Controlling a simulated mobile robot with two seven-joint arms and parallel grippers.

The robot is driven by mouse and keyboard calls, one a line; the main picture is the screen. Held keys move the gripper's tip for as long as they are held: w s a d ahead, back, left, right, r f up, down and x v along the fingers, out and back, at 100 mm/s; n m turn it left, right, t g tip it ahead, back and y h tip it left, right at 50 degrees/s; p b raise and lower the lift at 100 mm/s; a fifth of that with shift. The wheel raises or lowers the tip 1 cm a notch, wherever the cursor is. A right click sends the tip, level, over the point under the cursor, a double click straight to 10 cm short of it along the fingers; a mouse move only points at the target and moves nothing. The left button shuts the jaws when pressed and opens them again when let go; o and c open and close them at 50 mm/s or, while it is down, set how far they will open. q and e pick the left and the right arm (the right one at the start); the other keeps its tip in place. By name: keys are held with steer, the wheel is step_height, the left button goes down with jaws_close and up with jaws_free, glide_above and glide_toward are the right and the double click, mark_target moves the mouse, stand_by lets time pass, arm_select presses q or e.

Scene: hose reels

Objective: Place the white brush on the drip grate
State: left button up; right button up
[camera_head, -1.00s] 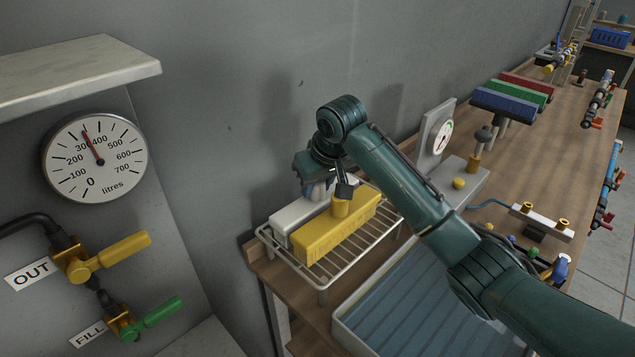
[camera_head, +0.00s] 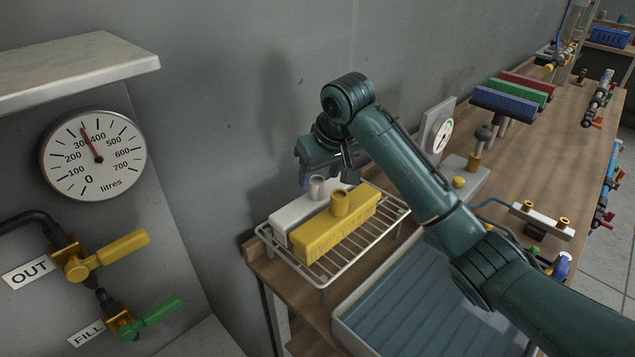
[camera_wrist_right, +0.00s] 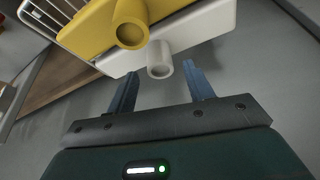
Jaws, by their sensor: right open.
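The white brush (camera_head: 299,212) lies on a wire grate (camera_head: 372,239) beside a yellow brush (camera_head: 335,231). Its round socket points up. My right gripper (camera_head: 325,180) is open and empty, just above and behind the white brush in the head view. In the right wrist view, the white brush (camera_wrist_right: 204,32) shows its socket (camera_wrist_right: 160,60) between the tips of my open right gripper (camera_wrist_right: 160,71); I see no grip on it. The far end of the white brush is partly hidden by the yellow brush and my wrist. My left gripper is not in view.
The grate stands on a wooden bench (camera_head: 545,170) against a grey wall. A tray with a blue ribbed bottom (camera_head: 415,300) is in front of it, partly under my right arm. A gauge (camera_head: 441,136) and several coloured brushes (camera_head: 503,104) stand farther back.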

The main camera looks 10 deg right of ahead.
steer(key=v, duration=0.8)
steer(key=shift+r, duration=0.15)
